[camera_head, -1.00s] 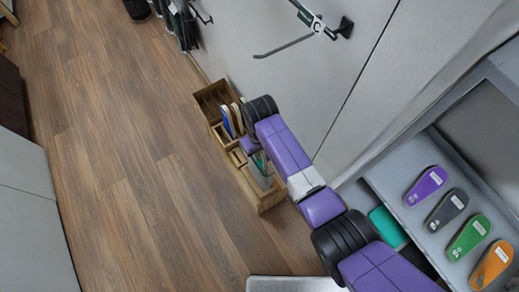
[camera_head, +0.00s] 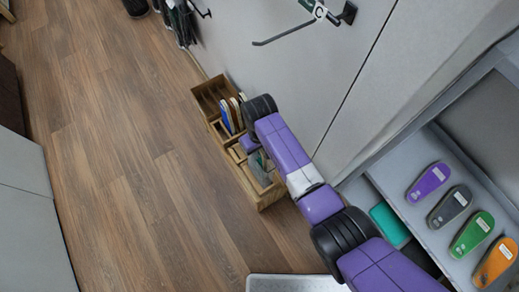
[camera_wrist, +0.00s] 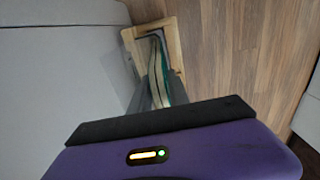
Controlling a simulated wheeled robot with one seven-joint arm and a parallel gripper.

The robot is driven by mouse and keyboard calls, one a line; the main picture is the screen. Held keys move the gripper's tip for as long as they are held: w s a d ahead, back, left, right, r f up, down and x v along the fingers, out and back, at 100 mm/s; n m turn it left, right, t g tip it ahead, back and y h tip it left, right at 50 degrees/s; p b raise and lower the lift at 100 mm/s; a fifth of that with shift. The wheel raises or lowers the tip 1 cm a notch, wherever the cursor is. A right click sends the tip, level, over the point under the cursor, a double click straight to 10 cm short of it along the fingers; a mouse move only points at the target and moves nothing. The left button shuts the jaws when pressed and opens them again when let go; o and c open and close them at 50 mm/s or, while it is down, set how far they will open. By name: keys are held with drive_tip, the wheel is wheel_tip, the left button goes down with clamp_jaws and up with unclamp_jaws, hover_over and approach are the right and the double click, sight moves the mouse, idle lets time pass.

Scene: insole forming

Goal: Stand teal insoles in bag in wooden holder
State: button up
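The wooden holder (camera_head: 267,200) stands on the floor against the grey wall; its near end also shows in the wrist view (camera_wrist: 175,40). My gripper (camera_wrist: 161,92) is shut on the bagged insoles (camera_wrist: 157,70), a thin upright pack with pale faces and a teal edge. In the wrist view the far end of the pack reaches into the holder's compartment. In the head view the bag (camera_head: 262,168) shows only partly beside my arm, at the holder's near end. Whether it touches the compartment floor is hidden.
Several thin upright pieces (camera_head: 230,115) stand in the holder's farther compartments. Purple (camera_head: 427,182), grey, green and orange insoles lie on a shelf at right, with a teal item (camera_head: 389,222) below. A wall hook (camera_head: 300,32) projects above. The wood floor at left is clear.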

drive_tip(key=o, duration=0.3)
wheel_tip(320, 180, up, 8)
drive_tip(key=shift+f+p, duration=0.1)
drive_tip(key=shift+p, duration=0.3)
idle(0.9)
